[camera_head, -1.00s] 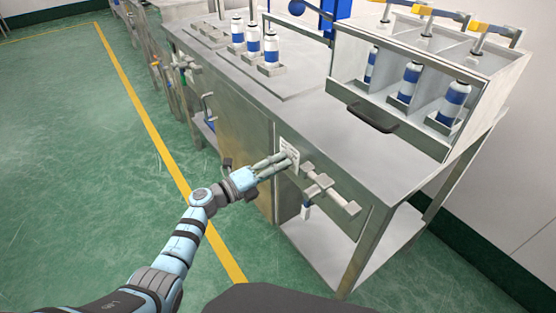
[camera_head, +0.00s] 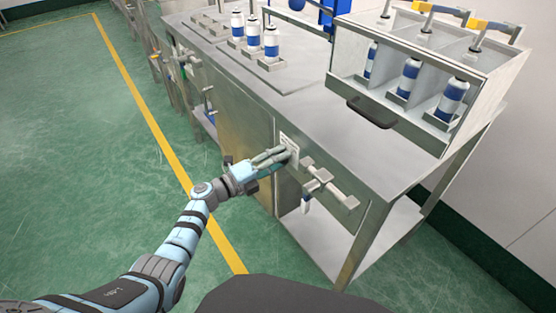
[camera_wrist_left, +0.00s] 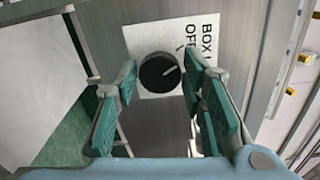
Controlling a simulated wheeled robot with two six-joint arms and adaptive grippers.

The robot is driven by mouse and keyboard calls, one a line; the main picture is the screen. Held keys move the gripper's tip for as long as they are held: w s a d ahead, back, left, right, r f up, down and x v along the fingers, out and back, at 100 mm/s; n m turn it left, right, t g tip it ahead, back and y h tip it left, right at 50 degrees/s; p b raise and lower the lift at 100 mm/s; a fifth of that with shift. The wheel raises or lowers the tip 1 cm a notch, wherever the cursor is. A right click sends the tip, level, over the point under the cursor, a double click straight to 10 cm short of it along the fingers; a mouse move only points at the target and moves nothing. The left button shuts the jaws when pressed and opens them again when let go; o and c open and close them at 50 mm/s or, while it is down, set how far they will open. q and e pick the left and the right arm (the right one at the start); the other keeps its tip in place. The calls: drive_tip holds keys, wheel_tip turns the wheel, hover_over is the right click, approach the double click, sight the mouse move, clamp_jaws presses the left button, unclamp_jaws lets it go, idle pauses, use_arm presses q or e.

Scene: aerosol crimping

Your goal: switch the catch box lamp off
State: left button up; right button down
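A round black knob (camera_wrist_left: 160,72) with a pale pointer line sits on a white label plate (camera_wrist_left: 157,36) in the left wrist view. The plate reads "BOX" and "OFF"; the pointer slants toward the upper right of that picture. My left gripper (camera_wrist_left: 160,68) is open, its two green-padded fingers on either side of the knob, with a gap at the left; contact at the right cannot be told. In the head view my left gripper (camera_head: 285,156) reaches the white plate (camera_head: 290,147) on the bench front and hides the knob. No lamp can be made out. My right gripper is out of view.
A metal bench (camera_head: 300,100) carries a three-compartment box (camera_head: 480,88) with blue-and-white cans and a dark handle (camera_head: 371,113). More cans (camera_head: 271,43) stand in a row behind. A bracket (camera_head: 337,191) juts from the bench front right of the plate. Green floor lies clear at left.

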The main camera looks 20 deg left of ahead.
use_arm(q)
drive_tip(key=shift+o, duration=0.7)
drive_tip(key=v, duration=1.2)
